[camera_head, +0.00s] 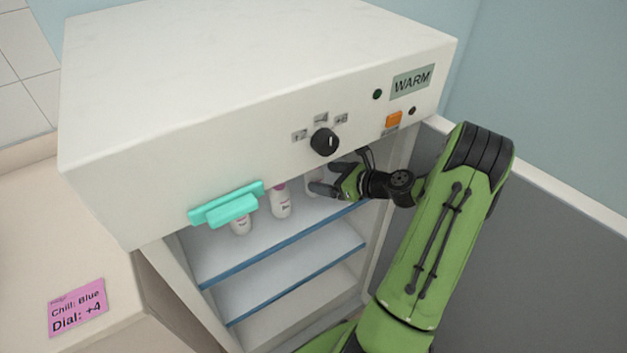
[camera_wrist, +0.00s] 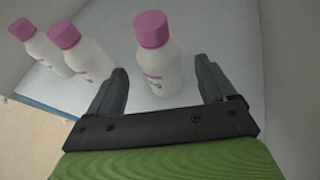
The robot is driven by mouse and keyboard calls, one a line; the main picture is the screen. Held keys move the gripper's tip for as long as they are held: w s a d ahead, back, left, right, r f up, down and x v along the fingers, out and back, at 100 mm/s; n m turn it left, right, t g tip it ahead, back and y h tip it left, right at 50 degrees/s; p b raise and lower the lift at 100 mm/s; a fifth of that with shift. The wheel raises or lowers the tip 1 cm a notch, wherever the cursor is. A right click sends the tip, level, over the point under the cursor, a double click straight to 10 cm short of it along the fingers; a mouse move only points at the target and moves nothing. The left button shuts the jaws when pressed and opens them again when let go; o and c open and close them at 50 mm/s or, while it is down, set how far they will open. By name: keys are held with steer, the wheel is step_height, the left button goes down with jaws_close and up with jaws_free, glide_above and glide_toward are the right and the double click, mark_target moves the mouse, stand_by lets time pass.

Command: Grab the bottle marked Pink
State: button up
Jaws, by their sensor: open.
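Three white bottles with pink caps stand upright on the top shelf of the open cabinet. My gripper (camera_head: 325,178) reaches in at the right end, open. In the wrist view the nearest bottle (camera_wrist: 159,70) stands between and just beyond the open fingers (camera_wrist: 161,74), with no clear contact. The other two, a middle bottle (camera_wrist: 85,56) and a far-left bottle (camera_wrist: 40,45), are left of the fingers. In the head view the left bottle (camera_head: 241,226) and middle bottle (camera_head: 281,202) show, while the right one (camera_head: 314,180) is partly hidden by my gripper. Label words are too small to read.
The cabinet (camera_head: 250,80) has a WARM sign (camera_head: 412,82), a black dial (camera_head: 324,142) and a teal handle (camera_head: 226,206). Its lower shelf (camera_head: 300,275) looks empty. Its grey door (camera_head: 480,230) stands open at right. A pink note (camera_head: 77,306) reads "Chill: Blue, Dial: +4".

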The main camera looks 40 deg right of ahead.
mark_target(310, 173)
steer(key=b+x, duration=0.1)
steer(key=x, duration=0.5)
steer(key=shift+w+b, duration=0.3)
steer(key=shift+b, duration=0.1)
steer(key=shift+s+r, duration=0.1)
steer(key=shift+c, duration=0.5)
steer(key=c, duration=1)
steer(key=shift+r, duration=0.15)
steer(key=shift+c, duration=0.2)
